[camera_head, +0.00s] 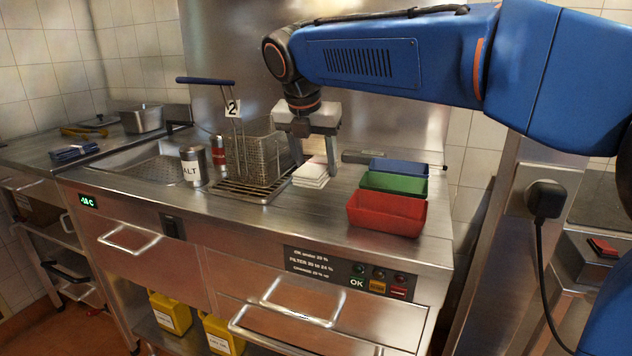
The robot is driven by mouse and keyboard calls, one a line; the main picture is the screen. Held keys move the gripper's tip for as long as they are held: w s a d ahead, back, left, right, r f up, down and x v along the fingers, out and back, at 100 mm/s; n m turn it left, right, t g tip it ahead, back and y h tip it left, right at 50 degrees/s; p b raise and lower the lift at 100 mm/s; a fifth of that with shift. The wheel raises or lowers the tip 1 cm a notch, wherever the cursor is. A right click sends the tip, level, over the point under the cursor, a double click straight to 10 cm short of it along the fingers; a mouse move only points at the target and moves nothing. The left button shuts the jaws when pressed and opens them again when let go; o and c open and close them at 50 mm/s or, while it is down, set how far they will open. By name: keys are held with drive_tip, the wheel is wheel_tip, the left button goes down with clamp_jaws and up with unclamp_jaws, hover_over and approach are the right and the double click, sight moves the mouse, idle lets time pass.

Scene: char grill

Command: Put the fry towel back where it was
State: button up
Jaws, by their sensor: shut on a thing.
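A white folded cloth (311,174), which looks like the fry towel, is at the counter top between the fry basket and the coloured bins. My gripper (315,165) points down over it, with one finger on each side, and is shut on it. I cannot tell whether the cloth rests on the counter or is just above it. A dark blue folded cloth (74,151) lies at the far left of the counter.
A wire fry basket (262,160) marked 2 stands on a rack (240,190) just left of my gripper. Red (388,214), green (394,185) and blue (398,168) bins stand to the right. A salt shaker (193,167) is further left. The front counter strip is clear.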

drive_tip(key=shift+a+f, duration=0.1)
drive_tip(key=shift+f, duration=2.1)
drive_tip(key=o, duration=1)
drive_tip(key=shift+f, duration=0.15)
drive_tip(key=v, duration=1.2)
